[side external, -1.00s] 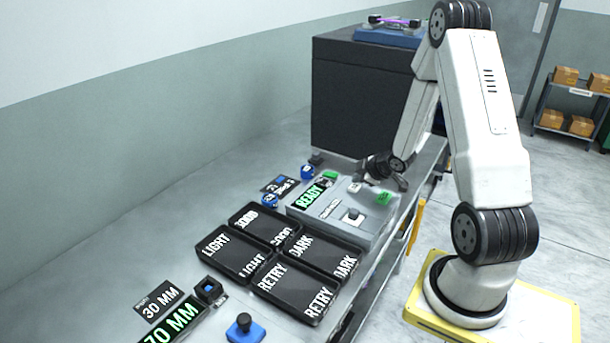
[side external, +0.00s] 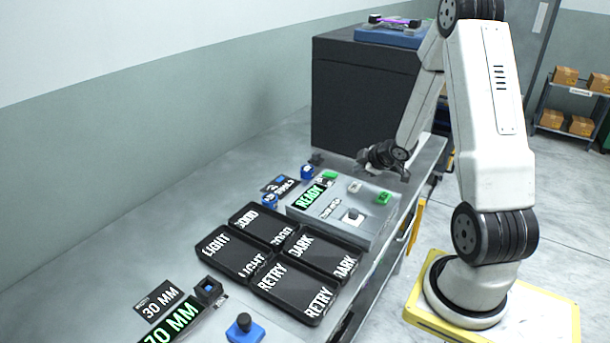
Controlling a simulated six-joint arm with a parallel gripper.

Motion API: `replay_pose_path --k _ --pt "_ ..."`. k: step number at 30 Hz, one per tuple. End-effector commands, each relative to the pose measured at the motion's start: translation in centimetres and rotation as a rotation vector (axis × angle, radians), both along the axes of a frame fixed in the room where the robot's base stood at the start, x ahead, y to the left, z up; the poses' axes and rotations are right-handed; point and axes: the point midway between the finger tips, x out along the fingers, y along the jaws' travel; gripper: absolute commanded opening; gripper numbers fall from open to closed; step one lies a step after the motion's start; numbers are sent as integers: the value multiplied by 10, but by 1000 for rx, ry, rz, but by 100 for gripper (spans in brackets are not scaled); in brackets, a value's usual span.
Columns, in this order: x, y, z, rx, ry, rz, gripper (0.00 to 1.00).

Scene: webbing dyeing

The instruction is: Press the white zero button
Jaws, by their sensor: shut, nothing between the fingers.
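The grey instrument box (side external: 368,229) stands on the bench with a lit green READY display (side external: 311,196). A small white button (side external: 355,186) is on its top, toward the far side, clear of anything covering it. A green button (side external: 383,197) is to its right. My gripper (side external: 364,166) is shut and empty. In the picture it sits just above the white button, with a visible gap between them.
Black trays (side external: 237,252) marked GOOD, LIGHT, DARK and RETRY lie in front of the box. A large dark cabinet (side external: 362,95) stands behind it.

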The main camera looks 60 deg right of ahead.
Motion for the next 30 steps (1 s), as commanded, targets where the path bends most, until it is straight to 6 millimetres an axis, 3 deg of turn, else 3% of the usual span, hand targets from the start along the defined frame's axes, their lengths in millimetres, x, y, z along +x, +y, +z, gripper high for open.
replay_pose_path --k 10,30 --pt "0 0 21 -2 -1 0 0" --pt "0 0 22 0 0 0 0"
